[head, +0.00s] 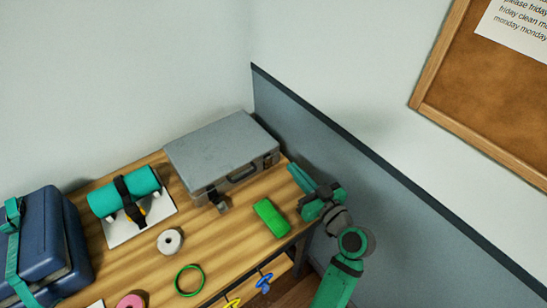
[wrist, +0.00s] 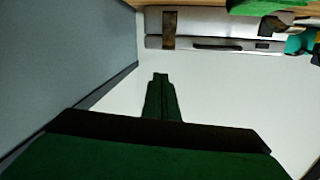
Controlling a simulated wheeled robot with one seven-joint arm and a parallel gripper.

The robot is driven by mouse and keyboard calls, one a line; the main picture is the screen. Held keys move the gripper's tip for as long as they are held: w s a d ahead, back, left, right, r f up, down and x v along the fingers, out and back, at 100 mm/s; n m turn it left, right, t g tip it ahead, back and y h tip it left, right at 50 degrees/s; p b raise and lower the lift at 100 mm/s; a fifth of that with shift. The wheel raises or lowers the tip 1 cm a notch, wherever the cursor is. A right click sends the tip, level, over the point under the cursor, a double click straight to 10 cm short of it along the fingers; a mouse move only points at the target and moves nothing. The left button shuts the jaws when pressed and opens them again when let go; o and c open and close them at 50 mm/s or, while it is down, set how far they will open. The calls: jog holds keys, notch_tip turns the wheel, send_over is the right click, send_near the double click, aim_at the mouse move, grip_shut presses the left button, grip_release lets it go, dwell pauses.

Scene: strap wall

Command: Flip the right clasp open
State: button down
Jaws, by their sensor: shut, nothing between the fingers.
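The grey case (head: 222,148) lies closed at the back right of the table, with its handle (head: 243,173) on the front. The right clasp (head: 267,161) is a dark piece flat against the case's front near its right end. The left clasp (head: 217,200) sticks outward and down from the front. My gripper (head: 293,170) is just right of the case's right end, apart from the right clasp. In the wrist view its fingers (wrist: 160,78) are together and empty. There the case (wrist: 215,24) appears upside down, the right clasp (wrist: 169,30) above the fingertips.
A green block (head: 270,217) lies on the table in front of the case. A teal roll (head: 124,192) on a white stand, a white tape roll (head: 170,242), a green ring (head: 190,280) and a blue case (head: 40,245) stand further left. The blue-grey wall panel (head: 330,150) is close on the right.

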jog(key=r+n, duration=0.1)
jog(key=r+n+g+y, duration=0.1)
jog(key=shift+w+a+r+n+y, duration=0.1)
jog(key=shift+w+a+n+y, duration=0.1)
jog(key=shift+a+n+y, duration=0.15)
jog(key=shift+a, duration=0.1)
send_over(269, 162)
jog(key=v, duration=0.2)
jog(key=shift+s+d+f, duration=0.15)
jog(key=shift+s+f, duration=0.1)
jog(key=shift+f, duration=0.5)
jog(key=shift+s+d+f, duration=0.15)
jog(key=shift+s+f, duration=0.05)
jog(key=shift+f, duration=0.5)
jog(key=shift+s+d+f, duration=0.15)
jog(key=shift+s+f, duration=0.1)
jog(key=shift+f, duration=0.5)
